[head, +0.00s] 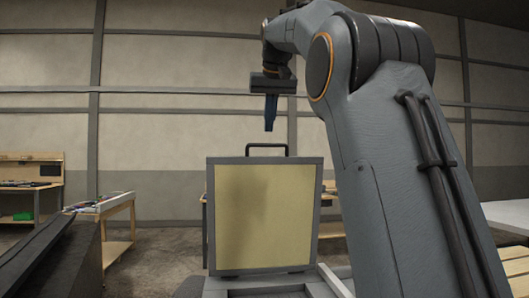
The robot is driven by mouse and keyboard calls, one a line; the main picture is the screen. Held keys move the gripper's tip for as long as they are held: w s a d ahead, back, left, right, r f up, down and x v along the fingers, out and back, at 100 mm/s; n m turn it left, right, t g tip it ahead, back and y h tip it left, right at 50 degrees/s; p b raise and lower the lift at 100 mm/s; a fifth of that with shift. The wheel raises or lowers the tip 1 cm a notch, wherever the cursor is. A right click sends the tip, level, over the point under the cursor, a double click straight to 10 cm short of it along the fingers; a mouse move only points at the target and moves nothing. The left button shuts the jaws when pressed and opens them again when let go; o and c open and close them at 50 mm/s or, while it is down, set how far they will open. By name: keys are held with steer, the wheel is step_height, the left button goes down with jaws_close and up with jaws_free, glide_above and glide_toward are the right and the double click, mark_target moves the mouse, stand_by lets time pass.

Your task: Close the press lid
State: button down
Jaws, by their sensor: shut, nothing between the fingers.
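The press lid (264,215) stands upright, facing me. It has a grey frame, a pale yellow inner panel and a dark handle (266,146) on its top edge. The lid is open, with its lower edge at the grey press base (268,286), which shows only in part at the bottom of the head view. My gripper (270,128) points down above the handle in the picture and appears apart from it. Its fingers are shut and empty. I cannot tell how far in front of or behind the lid it is.
A wooden workbench (118,208) with items on it stands at the left, and another (30,172) stands farther back. A table partly shows behind the lid. A dark sloped surface (45,262) fills the lower left. My arm covers much of the right side.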

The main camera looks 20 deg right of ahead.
step_height(320, 180, down, 9)
steer(key=w+p, duration=0.1)
steer(key=p, duration=0.1)
steer(key=shift+w, duration=0.2)
stand_by(0.4)
steer(key=shift+d, duration=0.1)
stand_by(0.4)
stand_by(1.4)
